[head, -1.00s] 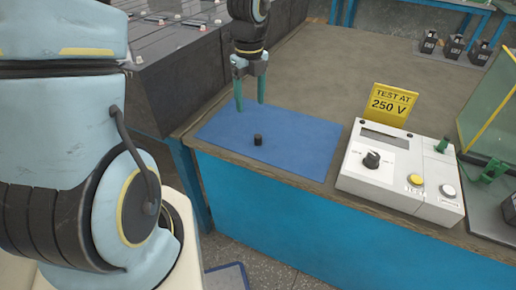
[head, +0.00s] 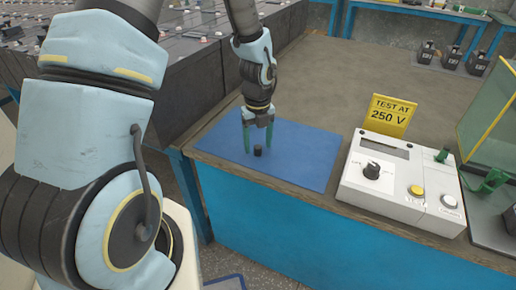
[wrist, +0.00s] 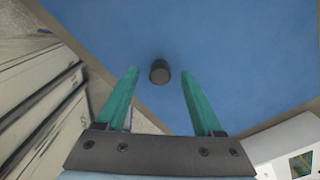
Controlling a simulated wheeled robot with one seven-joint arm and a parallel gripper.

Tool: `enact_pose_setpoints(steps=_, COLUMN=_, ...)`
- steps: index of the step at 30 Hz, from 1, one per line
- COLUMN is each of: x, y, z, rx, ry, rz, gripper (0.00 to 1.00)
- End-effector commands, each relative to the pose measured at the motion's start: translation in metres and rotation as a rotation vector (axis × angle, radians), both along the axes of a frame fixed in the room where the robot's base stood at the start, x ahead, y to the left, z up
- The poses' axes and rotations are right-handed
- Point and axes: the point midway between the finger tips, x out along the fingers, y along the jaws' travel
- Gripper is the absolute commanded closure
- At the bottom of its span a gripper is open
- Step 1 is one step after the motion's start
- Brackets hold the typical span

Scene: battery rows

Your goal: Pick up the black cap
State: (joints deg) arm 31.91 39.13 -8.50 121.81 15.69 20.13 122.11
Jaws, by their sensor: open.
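The black cap (head: 258,151) stands upright on the blue mat (head: 310,160) near the left end of the workbench. My gripper (head: 259,146) is low over the mat at the cap, with its green fingers open. In the wrist view the cap (wrist: 159,72) shows centred between the fingers and slightly past their tips (wrist: 159,73). The fingers do not appear to touch it. Nothing is held.
A white tester box (head: 400,172) with a dial and buttons stands right of the mat. A yellow "TEST AT 250 V" sign (head: 390,115) stands behind it. A glass-sided case (head: 490,115) is at far right. The bench behind the mat is clear.

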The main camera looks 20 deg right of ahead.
Motion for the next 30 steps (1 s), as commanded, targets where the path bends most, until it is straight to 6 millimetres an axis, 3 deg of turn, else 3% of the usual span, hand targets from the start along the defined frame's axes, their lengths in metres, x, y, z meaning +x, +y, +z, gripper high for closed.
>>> enact_pose_setpoints(steps=10, x=0.0004, y=-0.0001, z=-0.0098, rx=-0.001, ry=-0.001, rz=0.000, gripper=0.31)
enact_pose_setpoints(steps=27, x=0.0003, y=-0.0001, z=-0.0096, rx=-0.001, ry=-0.001, rz=0.000, gripper=0.95)
enact_pose_setpoints(steps=30, x=0.0003, y=-0.0001, z=-0.0096, rx=-0.001, ry=-0.001, rz=0.000, gripper=1.00)
